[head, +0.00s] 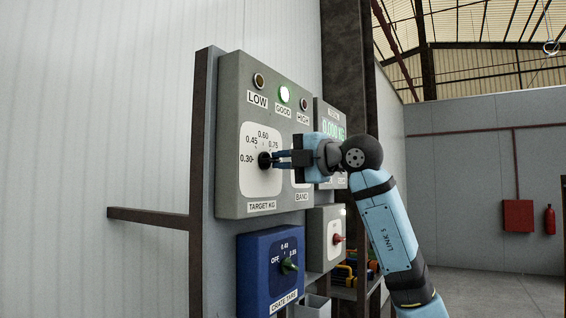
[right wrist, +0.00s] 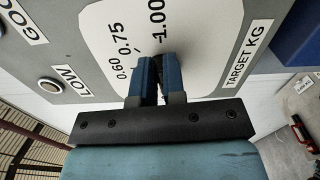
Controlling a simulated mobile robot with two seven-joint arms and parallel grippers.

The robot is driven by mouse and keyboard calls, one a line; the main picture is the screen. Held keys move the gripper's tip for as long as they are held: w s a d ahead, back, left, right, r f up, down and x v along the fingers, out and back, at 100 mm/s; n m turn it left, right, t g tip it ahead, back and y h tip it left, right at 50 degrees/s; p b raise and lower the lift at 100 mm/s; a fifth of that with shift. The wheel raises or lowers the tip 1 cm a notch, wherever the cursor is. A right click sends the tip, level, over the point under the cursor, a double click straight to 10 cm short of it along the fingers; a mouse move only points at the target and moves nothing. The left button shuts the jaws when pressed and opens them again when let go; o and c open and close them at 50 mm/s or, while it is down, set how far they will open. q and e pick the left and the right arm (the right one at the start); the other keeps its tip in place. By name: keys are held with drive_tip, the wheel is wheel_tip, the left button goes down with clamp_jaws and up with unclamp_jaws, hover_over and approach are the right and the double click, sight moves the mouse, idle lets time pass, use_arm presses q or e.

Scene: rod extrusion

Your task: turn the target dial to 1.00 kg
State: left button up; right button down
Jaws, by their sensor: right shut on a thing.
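The target dial (head: 264,161) is a black knob on a white scale plate (head: 252,185) labelled TARGET KG, on a grey panel. Marks 0.30, 0.45, 0.60 and 0.75 show in the head view. The right wrist view shows 0.60, 0.75 and 1.00 on the plate (right wrist: 112,30). My right gripper (head: 273,158) reaches in from the right and is shut on the knob; its blue fingers also show in the right wrist view (right wrist: 160,80). The fingers hide the knob there, and I cannot tell where its pointer stands. My left gripper is not in view.
Above the dial are LOW (head: 258,80), GOOD (head: 284,94) and HIGH (head: 304,104) lamps; GOOD is lit. A display (head: 333,130) reads 0.000 KG. Below are a blue CRATE TARE box (head: 256,282) with a green knob and a grey box with a red knob (head: 337,239).

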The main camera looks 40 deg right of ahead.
drive_tip(key=shift+m, duration=0.7)
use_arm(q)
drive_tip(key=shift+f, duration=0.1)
use_arm(e)
drive_tip(key=c, duration=1.2)
unclamp_jaws()
drive_tip(key=shift+f, duration=0.1)
drive_tip(key=shift+d, duration=0.1)
